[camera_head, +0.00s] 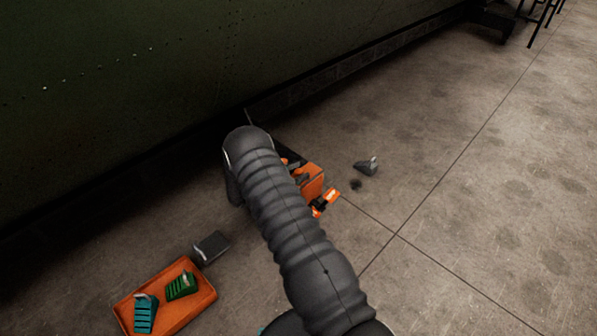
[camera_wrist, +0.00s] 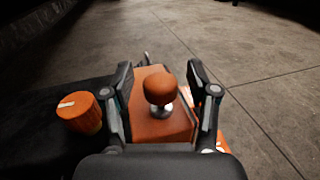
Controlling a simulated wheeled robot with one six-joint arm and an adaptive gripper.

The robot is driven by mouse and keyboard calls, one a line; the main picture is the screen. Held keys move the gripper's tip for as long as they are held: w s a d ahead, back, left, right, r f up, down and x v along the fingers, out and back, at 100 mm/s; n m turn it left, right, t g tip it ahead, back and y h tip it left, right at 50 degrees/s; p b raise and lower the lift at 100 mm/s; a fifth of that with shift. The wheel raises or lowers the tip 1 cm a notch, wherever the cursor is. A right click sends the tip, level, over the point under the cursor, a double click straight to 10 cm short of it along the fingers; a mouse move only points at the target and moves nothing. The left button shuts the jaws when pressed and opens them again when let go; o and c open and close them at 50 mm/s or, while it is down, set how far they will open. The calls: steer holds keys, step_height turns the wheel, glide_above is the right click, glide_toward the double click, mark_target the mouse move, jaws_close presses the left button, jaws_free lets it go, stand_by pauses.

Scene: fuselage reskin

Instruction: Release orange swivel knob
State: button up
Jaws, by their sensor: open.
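An orange rounded knob (camera_wrist: 160,88) on a shiny metal stem stands on an orange block (camera_wrist: 158,128) in the wrist view. My gripper (camera_wrist: 160,74) is open, with one finger on each side of this knob and a visible gap to both. A second orange knob (camera_wrist: 78,113), a short cylinder with a white mark on top, sits left of my left finger, outside the jaws. I cannot tell which of the two is the swivel knob. In the head view the orange block (camera_head: 312,180) shows just right of my arm, which hides the knobs.
A dark green riveted wall (camera_head: 120,70) runs along the left. An orange tray (camera_head: 190,308) with green and teal ridged blocks lies at lower left, beside a dark grey block (camera_head: 211,247). A small grey piece (camera_head: 367,166) lies right of the orange block. The floor further right is clear.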

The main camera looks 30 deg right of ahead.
jaws_close()
steer(key=shift+r, duration=1.35)
jaws_free()
steer(key=shift+r, duration=0.1)
steer(key=shift+a, duration=0.15)
steer(key=s+a, duration=0.1)
steer(key=a, duration=1)
steer(key=shift+a, duration=0.3)
